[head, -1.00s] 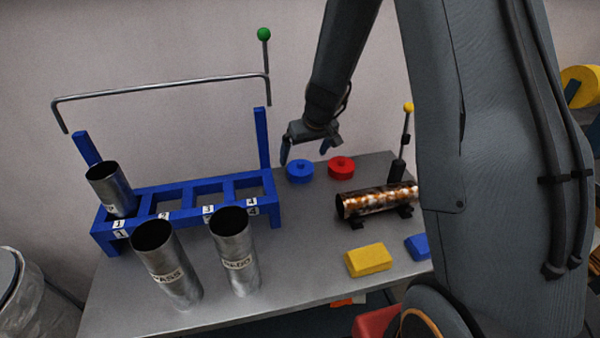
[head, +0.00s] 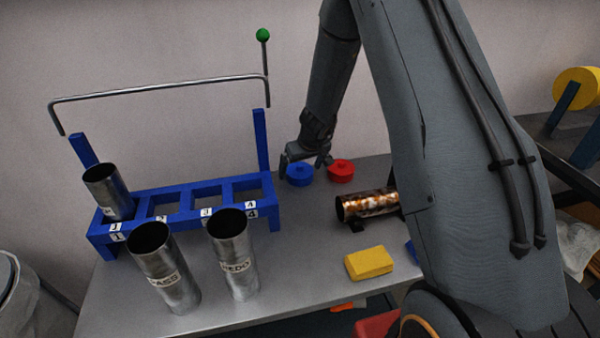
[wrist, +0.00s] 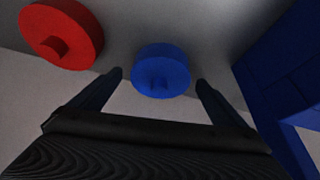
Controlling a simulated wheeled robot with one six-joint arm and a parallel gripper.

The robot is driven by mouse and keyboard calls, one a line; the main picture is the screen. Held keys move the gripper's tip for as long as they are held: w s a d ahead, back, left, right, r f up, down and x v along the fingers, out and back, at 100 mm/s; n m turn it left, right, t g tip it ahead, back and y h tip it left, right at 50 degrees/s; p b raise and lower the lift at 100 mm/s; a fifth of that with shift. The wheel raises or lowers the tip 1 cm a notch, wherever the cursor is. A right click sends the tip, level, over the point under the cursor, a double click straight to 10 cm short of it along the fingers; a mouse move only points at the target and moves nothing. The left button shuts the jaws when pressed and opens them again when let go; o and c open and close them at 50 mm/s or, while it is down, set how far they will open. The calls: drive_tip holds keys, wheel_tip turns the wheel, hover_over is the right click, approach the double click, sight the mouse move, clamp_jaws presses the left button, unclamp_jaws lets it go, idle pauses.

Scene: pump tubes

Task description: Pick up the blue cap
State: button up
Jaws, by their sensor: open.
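The blue cap (head: 300,175) is a round disc with a small knob, lying on the table right of the blue rack. It also shows in the wrist view (wrist: 161,72), ahead of and between the fingertips. My gripper (head: 305,166) is open and empty, low over the blue cap, its fingers at either side of it in the head view. In the wrist view my gripper's two fingers (wrist: 158,78) are spread wider than the cap, and no contact shows. The red cap (head: 341,171) lies close by on the right, and at the upper left of the wrist view (wrist: 62,35).
The blue rack (head: 190,215) holds one metal tube (head: 108,192). Two labelled metal tubes (head: 163,268) (head: 233,255) stand in front of it. A rusty tube (head: 366,205) and a yellow block (head: 369,263) lie at the right. The table's middle is clear.

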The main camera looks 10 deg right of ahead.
drive_tip(key=c, duration=1.1)
drive_tip(key=shift+r, duration=0.15)
